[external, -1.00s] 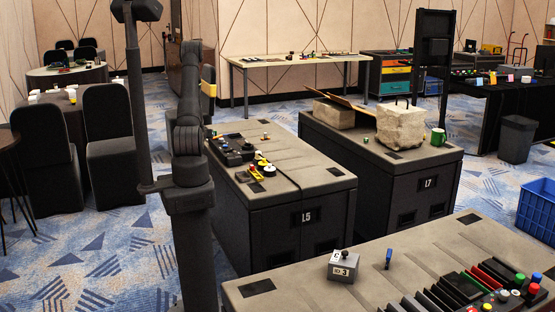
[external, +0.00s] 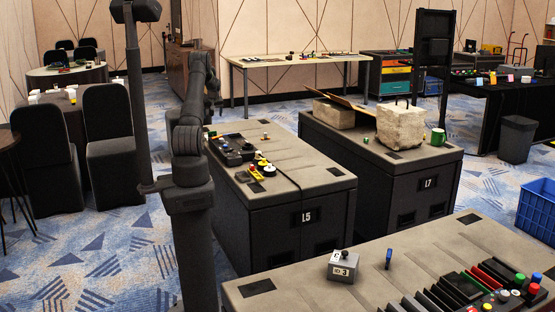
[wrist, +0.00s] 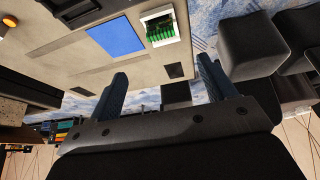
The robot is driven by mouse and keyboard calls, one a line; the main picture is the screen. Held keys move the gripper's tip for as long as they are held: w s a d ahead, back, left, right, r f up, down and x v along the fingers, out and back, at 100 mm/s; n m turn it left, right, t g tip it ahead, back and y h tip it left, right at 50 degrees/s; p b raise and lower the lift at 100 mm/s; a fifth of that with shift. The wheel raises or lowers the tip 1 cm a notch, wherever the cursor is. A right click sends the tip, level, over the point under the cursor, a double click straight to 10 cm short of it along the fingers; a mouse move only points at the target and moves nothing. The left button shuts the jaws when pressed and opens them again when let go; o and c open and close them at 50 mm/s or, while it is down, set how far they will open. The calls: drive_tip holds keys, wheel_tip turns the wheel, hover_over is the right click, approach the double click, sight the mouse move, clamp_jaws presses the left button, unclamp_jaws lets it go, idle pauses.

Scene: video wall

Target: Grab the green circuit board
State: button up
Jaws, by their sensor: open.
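A green circuit board (wrist: 162,30) shows in the wrist view, set in or on a small white frame on a pale grey surface, near the surface's edge. I cannot pick it out in the external view. My gripper (wrist: 162,84) has its two dark fingers spread wide with nothing between them. In the external view my arm hides part of the scene and the fingers cannot be made out clearly.
A flat blue square (wrist: 116,37) lies left of the board. Cabinet L5 (external: 300,217) carries dark controls and small coloured parts; cabinet L7 (external: 428,183) carries a concrete block (external: 400,126) and a green mug (external: 438,137). Black chairs (external: 108,140) stand at the left.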

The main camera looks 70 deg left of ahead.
sight(212, 132)
drive_tip(key=shift+n+g+h, duration=0.3)
drive_tip(key=shift+h, duration=0.1)
drive_tip(key=x, duration=0.5)
drive_tip(key=a+x, duration=0.1)
drive_tip(key=x, duration=0.4)
drive_tip(key=shift+w+a, duration=0.15)
drive_tip(key=shift+a, duration=0.05)
drive_tip(key=shift+w+x, duration=0.1)
drive_tip(key=shift+x, duration=1.2)
drive_tip(key=shift+w+x, duration=0.15)
drive_tip(key=shift+x, duration=1.1)
drive_tip(key=shift+d, duration=0.1)
drive_tip(key=c, duration=1)
drive_tip(key=shift+c, duration=0.2)
